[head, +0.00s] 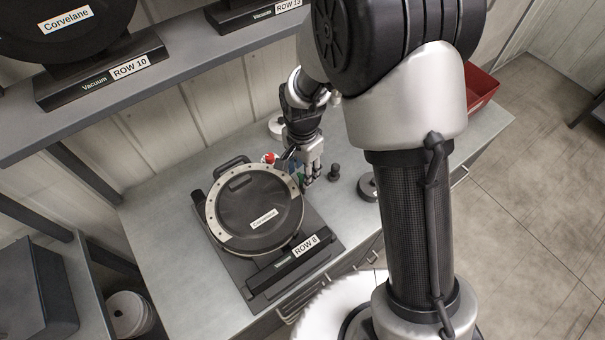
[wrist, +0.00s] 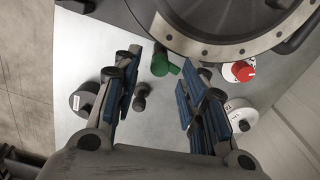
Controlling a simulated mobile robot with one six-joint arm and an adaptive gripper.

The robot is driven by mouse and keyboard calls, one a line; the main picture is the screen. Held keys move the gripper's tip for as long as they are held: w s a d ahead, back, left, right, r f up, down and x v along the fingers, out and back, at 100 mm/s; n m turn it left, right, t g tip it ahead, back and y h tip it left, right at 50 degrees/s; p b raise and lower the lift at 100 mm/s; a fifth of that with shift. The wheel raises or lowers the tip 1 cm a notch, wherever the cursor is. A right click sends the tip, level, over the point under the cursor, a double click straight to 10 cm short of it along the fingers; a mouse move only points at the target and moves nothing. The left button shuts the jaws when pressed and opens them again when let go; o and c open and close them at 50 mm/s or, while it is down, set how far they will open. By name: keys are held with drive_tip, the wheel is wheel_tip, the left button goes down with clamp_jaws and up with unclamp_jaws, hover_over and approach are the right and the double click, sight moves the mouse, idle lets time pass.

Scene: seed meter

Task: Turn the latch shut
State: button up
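The seed meter (head: 255,190) is a round black housing with a pale, dotted rim and a "Corvelane" label, on a dark base marked "ROW 8" (head: 306,245). Its rim also shows at the top of the wrist view (wrist: 215,48). A green knob (wrist: 163,64) with a short pointed side sits beside the rim, and a red knob (wrist: 239,71) lies further right. I cannot tell for sure which part is the latch. My gripper (wrist: 160,82) is open, its blue-padded fingers apart on either side of the green knob's line, touching nothing visibly. In the head view my gripper (head: 312,178) is at the housing's right edge.
A small dark knobbed piece (wrist: 141,97) stands on the bench between my fingers' lines. A dark round piece (wrist: 85,98) is left, a white round piece (wrist: 241,112) right. A red bin (head: 480,88) is at the bench's far end. A shelf (head: 165,85) overhangs the back.

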sight(301, 177)
drive_tip(key=shift+f, duration=1.1)
drive_tip(key=shift+c, duration=0.6)
clamp_jaws()
